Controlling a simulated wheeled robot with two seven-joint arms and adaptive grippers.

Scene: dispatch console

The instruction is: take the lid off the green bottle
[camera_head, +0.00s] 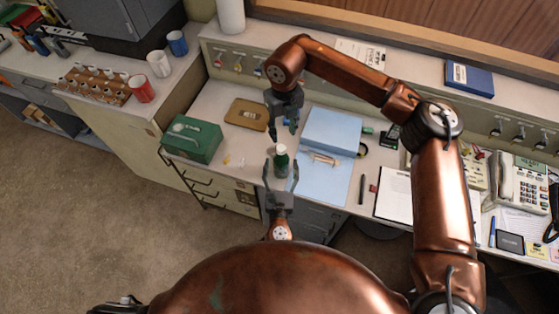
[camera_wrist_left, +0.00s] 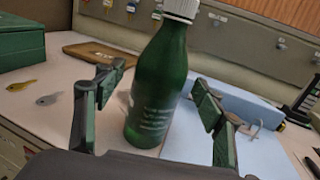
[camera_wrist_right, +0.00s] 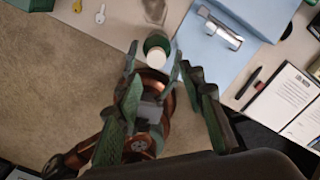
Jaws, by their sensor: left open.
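The green bottle (camera_head: 281,165) stands upright on the desk near its front edge. Its white ribbed lid (camera_wrist_left: 181,8) is on its neck and also shows in the right wrist view (camera_wrist_right: 156,57). My left gripper (camera_head: 281,168) is open, with its fingers on either side of the bottle; in the left wrist view a gap shows between the bottle and each finger (camera_wrist_left: 155,90). My right gripper (camera_head: 283,133) is above the bottle, pointing down, its fingers apart and empty. In the right wrist view the lid lies just between and beyond its fingertips (camera_wrist_right: 158,55).
A green box (camera_head: 193,139) and a brown clipboard-like tray (camera_head: 247,114) are left of the bottle. Keys (camera_wrist_left: 48,100) lie between. A blue binder (camera_head: 332,130) and blue sheet (camera_head: 322,185) are close on the right. A panel with hooks rises behind.

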